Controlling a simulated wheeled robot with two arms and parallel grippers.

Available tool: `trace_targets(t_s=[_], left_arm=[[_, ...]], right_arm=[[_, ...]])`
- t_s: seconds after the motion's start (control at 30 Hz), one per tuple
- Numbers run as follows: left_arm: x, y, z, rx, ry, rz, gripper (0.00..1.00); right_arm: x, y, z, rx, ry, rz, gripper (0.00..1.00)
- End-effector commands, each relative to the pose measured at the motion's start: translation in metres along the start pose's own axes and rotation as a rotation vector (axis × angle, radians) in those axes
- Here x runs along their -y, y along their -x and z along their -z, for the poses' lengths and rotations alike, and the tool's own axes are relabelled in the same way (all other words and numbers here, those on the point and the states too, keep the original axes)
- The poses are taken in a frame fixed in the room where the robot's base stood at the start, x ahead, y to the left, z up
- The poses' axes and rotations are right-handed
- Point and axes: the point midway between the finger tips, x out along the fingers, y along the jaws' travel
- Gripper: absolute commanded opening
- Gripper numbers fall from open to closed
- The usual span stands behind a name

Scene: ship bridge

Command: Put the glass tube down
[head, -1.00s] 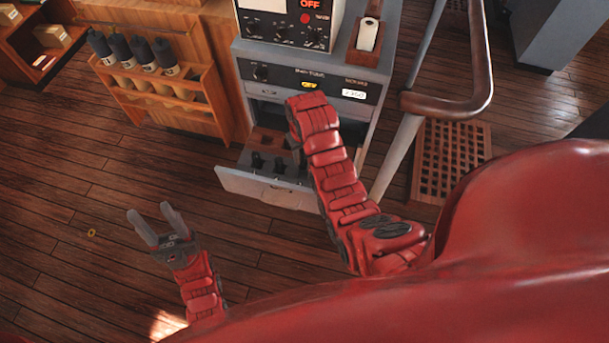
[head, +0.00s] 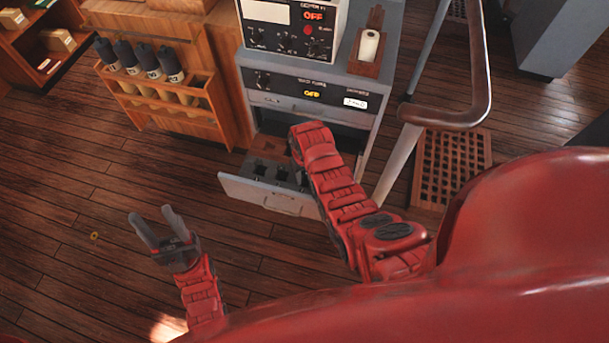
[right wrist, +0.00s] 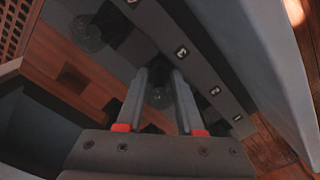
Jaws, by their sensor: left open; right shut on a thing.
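My right gripper (right wrist: 160,88) reaches down into the open drawer (head: 262,194) of the grey cabinet. In the right wrist view its two fingers are closed on the glass tube (right wrist: 160,98), a dim, round, see-through shape between the tips. Whether the tube touches the drawer's holder cannot be told. In the head view my red forearm hides the right fingertips and the tube. A numbered strip (right wrist: 198,71) runs beside the fingers. Another round, glassy shape (right wrist: 88,35) lies further off in the drawer. My left gripper (head: 158,232) is open and empty above the wooden floor.
A handrail (head: 452,118) stands right of the cabinet. A wooden rack (head: 170,102) with several dark-capped bottles is to the left. The drawer also holds dark holders and a brown wooden block (head: 270,146).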

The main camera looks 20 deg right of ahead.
Motion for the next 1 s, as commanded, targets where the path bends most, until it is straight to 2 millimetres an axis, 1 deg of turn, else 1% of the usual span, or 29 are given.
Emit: trace_targets(t_s=[0.1,0.13,0.27,0.3,0.53,0.63,0.73,0.87,0.97,1.0], left_arm=[[0.0,0.004,-0.001,0.0,0.0,0.0,0.5],[0.0,0.003,-0.001,0.0,0.0,0.0,0.5],[0.0,0.002,0.0,0.0,0.0,0.0,0.5],[0.0,0.002,0.0,0.0,0.0,0.0,0.5],[0.0,0.002,0.0,0.0,0.0,0.0,0.5],[0.0,-0.002,0.0,0.0,0.0,0.0,0.5],[0.0,0.002,0.0,0.0,0.0,0.0,0.5],[0.0,0.006,-0.001,0.0,0.0,0.0,0.5],[-0.001,0.01,-0.002,0.0,0.0,0.0,0.5],[-0.001,0.013,-0.002,0.0,0.0,0.0,0.5]], right_arm=[[0.0,-0.004,0.0,0.0,0.0,0.0,0.0],[0.0,-0.003,0.0,0.0,0.0,0.0,0.4],[0.0,-0.003,0.0,0.0,0.0,0.0,0.63],[0.0,-0.003,0.0,0.0,0.0,0.0,0.66],[0.0,-0.002,0.0,0.0,0.0,0.0,0.66],[0.0,0.003,0.0,0.0,0.0,0.0,0.66],[0.0,0.005,0.001,-0.003,0.0,0.0,0.66],[0.0,0.018,0.002,-0.005,0.0,-0.001,0.66],[0.0,0.032,0.001,-0.006,0.0,-0.001,0.66],[0.0,0.04,0.002,-0.007,0.0,-0.001,0.66]])
